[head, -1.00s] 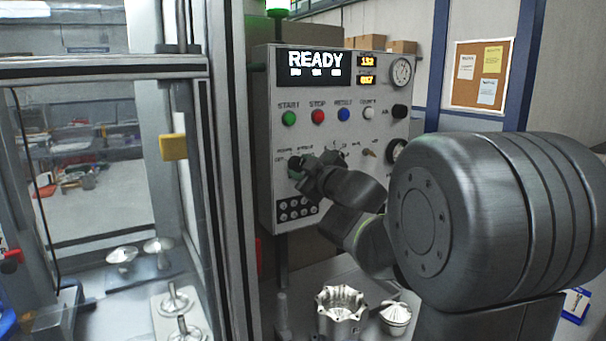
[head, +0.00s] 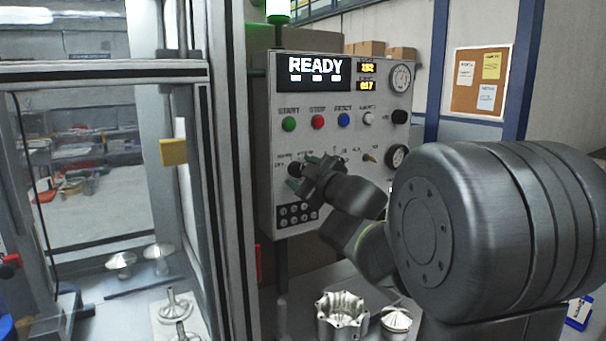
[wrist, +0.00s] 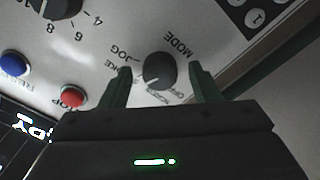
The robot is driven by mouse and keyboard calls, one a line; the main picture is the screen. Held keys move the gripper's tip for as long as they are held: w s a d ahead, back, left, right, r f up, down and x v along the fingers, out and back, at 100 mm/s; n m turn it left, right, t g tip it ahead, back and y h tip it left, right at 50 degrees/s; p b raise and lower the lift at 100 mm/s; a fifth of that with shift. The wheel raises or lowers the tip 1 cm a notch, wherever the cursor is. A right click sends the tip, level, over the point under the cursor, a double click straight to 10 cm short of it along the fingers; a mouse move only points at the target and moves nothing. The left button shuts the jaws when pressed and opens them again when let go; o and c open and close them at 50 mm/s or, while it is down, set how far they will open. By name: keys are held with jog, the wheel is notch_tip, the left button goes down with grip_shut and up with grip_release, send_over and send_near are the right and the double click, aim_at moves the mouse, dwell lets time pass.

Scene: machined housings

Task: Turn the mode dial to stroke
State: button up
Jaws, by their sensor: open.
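The mode dial (wrist: 160,70) is a round black knob on the light control panel (head: 262,190). In the wrist view the panel's lettering is upside down, with MODE, JOG and OFF readable around the dial. Another label, ending in KE, is partly hidden by the left finger. I cannot tell surely which label the dial's pointer faces. My gripper (wrist: 160,74) is open, with one finger on each side of the dial and a visible gap to each. In the head view my gripper (head: 303,174) is at the panel's lower left, in front of the dial.
A red button (wrist: 73,96), a blue button (wrist: 14,63) and a numbered knob (wrist: 62,6) are near the dial. A small keypad (head: 297,214) lies below it. A glass-doored machine frame (head: 225,200) stands left of the panel. A metal housing (head: 341,316) sits below.

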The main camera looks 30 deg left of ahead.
jog(key=shift+d, duration=0.1)
jog(key=v, duration=1.3)
jog(key=shift+s+d, duration=0.25)
jog(key=x, duration=1.4)
jog(key=shift+d, duration=0.1)
